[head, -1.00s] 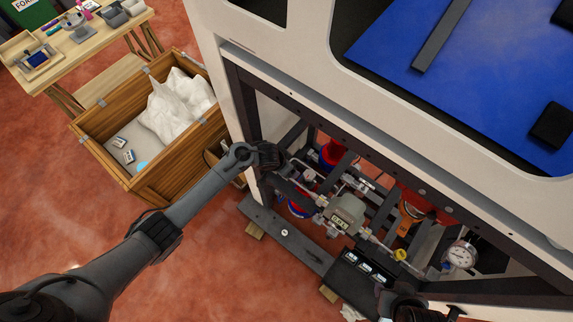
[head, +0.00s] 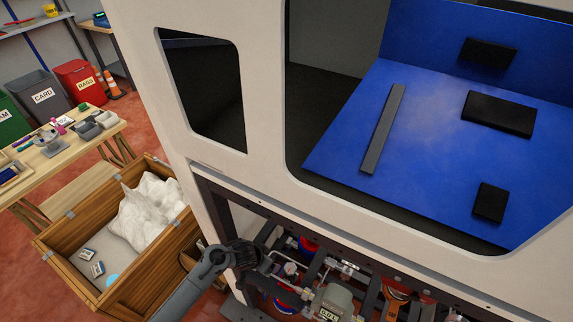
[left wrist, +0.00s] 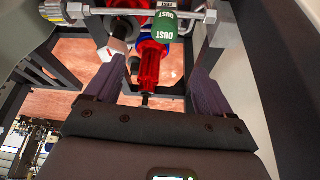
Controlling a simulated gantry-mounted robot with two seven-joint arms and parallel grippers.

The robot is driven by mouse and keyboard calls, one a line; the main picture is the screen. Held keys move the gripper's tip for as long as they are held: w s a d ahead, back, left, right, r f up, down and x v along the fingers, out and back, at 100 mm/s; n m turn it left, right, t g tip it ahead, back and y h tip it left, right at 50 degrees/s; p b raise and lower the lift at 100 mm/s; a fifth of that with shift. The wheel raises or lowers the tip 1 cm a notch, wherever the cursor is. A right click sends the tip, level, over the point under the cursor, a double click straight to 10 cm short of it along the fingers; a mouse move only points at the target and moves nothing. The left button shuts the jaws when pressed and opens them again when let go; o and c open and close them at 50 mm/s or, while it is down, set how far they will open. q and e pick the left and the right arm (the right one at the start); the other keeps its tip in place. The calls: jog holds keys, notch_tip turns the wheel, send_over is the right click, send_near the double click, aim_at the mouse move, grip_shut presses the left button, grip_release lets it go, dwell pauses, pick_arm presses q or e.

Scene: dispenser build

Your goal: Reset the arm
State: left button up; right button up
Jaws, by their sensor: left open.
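My left arm comes up from the bottom of the head view, and its gripper end (head: 262,262) is at the open lower bay of the white dispenser cabinet (head: 210,180). Its fingers are hard to make out there. In the left wrist view my left gripper (left wrist: 150,72) is open, its two dark fingers spread apart with nothing held between them. Beyond the fingers are a red cylindrical part (left wrist: 150,62) and a green "DUST" labelled part (left wrist: 166,28) on a metal pipe. My right gripper is not in view.
The bay's frame and pipework, with a grey meter (head: 333,302), crowd the gripper. A wooden crate (head: 150,275) with white wrapping stands left. A workbench (head: 20,195) and bins, including a red one (head: 78,82), are farther left. The cabinet's upper blue deck (head: 350,135) holds black blocks.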

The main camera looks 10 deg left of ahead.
pick_arm(q)
jog(key=s+f+g, duration=0.2)
jog(key=s+f, duration=0.5)
jog(key=s, duration=0.2)
jog(key=s+d+n, duration=0.1)
jog(key=s+d, duration=0.1)
jog(key=s, duration=0.6)
jog(key=s+d+n, duration=0.1)
jog(key=s+d, duration=0.2)
jog(key=s, duration=0.4)
jog(key=s+a+r+y, duration=0.1)
jog(key=s+a+r, duration=0.15)
jog(key=r, duration=0.45)
jog(key=s+a+r+n+t, duration=0.1)
jog(key=a+r, duration=0.3)
jog(key=r, duration=0.4)
jog(key=s+a+r+y, duration=0.1)
jog(key=s+a+r, duration=0.1)
jog(key=a+r, duration=0.35)
notch_tip(320, 180, up, 28)
jog(key=d+p, duration=0.1)
jog(key=p, duration=2.5)
jog(key=shift+w+d+r, duration=0.15)
jog(key=shift+w+d, duration=0.2)
jog(key=shift+d, duration=0.05)
